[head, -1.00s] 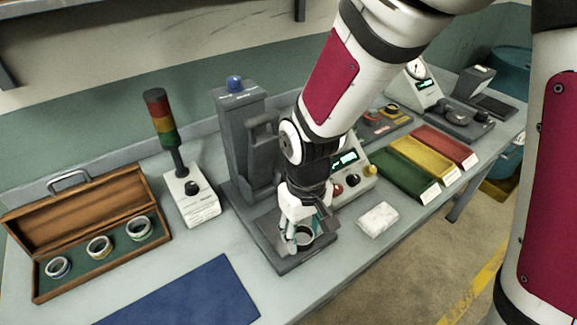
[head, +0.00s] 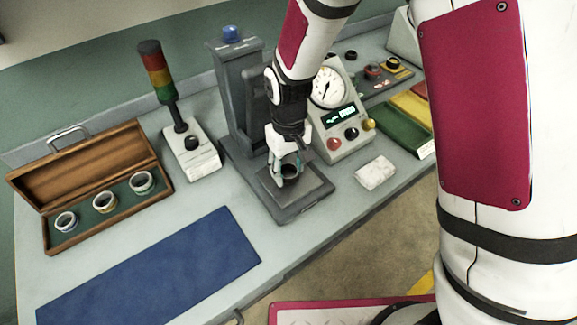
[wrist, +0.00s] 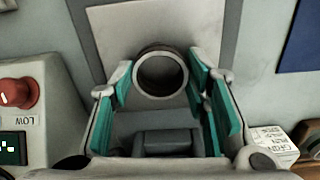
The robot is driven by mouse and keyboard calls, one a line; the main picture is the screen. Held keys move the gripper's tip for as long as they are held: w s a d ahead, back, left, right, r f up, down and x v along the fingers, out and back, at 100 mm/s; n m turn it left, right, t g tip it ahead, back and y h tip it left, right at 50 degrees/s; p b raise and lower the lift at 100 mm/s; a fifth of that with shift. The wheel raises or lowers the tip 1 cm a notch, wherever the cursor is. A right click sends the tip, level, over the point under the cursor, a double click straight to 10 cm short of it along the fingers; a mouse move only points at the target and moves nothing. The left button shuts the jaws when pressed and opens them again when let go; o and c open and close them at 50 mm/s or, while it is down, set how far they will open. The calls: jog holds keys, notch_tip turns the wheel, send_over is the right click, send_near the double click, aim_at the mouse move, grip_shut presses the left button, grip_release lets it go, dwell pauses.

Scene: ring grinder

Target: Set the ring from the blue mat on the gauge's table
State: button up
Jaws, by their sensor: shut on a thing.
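My gripper (head: 287,166) is shut on a dark grey metal ring (head: 290,172), over the plate of the grey column stand. In the wrist view, the ring (wrist: 162,94) is between the teal finger pads, its open bore facing the camera. The stand's light square plate (head: 315,185) is beneath and around the ring; whether the ring touches it, I cannot tell. Beside the stand is a box with a round dial and a green display (head: 341,117). The blue mat (head: 150,270) lies at the front left, with nothing on it.
The stand's column (head: 238,95) rises behind my gripper. An open wooden case (head: 60,190) with three rings is at the left. A signal lamp (head: 160,85) stands between. A white block (head: 375,173) lies right of the plate, near the bench edge. Coloured trays are farther right.

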jog(key=shift+f, duration=0.15)
jog(key=o, duration=1.2)
notch_tip(320, 180, up, 13)
jog(key=shift+d+f+b, duration=0.1)
jog(key=shift+f+b, duration=0.1)
jog(key=shift+b, duration=0.2)
jog(key=s+d+r+m+t, duration=0.1)
jog(key=s+d+r+m, duration=0.1)
jog(key=s+d+r, duration=0.3)
jog(key=s+d+r+m+t, duration=0.1)
jog(key=s+d+r+t, duration=0.1)
jog(key=s+d+r, duration=0.2)
jog(key=s+d+r+m+t, duration=0.2)
jog(key=s+d+r, duration=0.3)
jog(key=s+d, duration=0.3)
jog(key=shift+s+d+r+m, duration=0.2)
jog(key=shift+d+r+m, duration=0.1)
jog(key=shift+d, duration=0.25)
